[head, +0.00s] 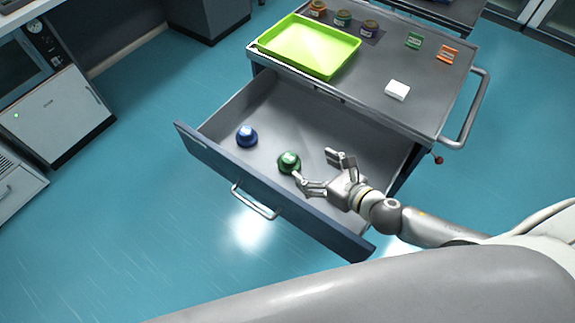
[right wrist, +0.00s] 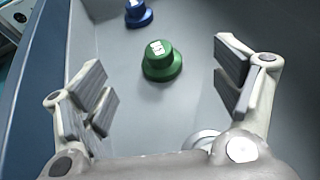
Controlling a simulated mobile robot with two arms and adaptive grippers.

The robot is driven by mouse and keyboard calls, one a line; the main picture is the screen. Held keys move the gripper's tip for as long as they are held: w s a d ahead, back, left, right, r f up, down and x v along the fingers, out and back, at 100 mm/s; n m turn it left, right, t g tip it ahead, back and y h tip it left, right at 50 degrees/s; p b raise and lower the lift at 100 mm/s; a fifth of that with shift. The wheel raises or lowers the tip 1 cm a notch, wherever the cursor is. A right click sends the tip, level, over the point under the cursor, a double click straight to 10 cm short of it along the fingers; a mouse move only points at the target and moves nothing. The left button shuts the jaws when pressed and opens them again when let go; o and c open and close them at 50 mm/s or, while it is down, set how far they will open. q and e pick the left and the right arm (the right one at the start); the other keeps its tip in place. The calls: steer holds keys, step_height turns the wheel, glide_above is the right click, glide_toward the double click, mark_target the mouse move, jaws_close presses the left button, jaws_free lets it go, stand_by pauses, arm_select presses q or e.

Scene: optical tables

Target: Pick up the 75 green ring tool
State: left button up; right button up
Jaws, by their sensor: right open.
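The green ring tool (head: 289,162) stands in the open drawer (head: 222,122). In the right wrist view the green ring tool (right wrist: 162,62) is upright, with a white label marked 75 on its top. My right gripper (head: 316,171) reaches into the drawer from the right. It is open, its fingers spread, the green tool lying just ahead of the gap between them (right wrist: 165,84). Nothing is between the fingertips. My left gripper is not in view.
A blue ring tool (head: 246,136) stands left of the green one. A silvery round thing (right wrist: 203,139) is partly hidden by my gripper. The drawer front (head: 290,203) and side walls border the space. A green tray (head: 305,47) and white box (head: 397,90) sit on the cart top.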

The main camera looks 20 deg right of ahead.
mark_target(290, 158)
step_height(290, 158, down, 2)
steer(key=shift+w+f+b, duration=0.1)
steer(key=shift+w+b, duration=0.05)
steer(key=shift+b, duration=0.4)
steer(key=x, duration=0.5)
steer(key=shift+a+p+x, duration=0.15)
steer(key=shift+p+x, duration=0.1)
steer(key=shift+x, duration=1.2)
steer(key=shift+a+p+x, duration=0.1)
steer(key=shift+p+x, duration=0.1)
steer(key=shift+x, duration=1.25)
steer(key=c, duration=1.1)
steer(key=shift+c, duration=0.3)
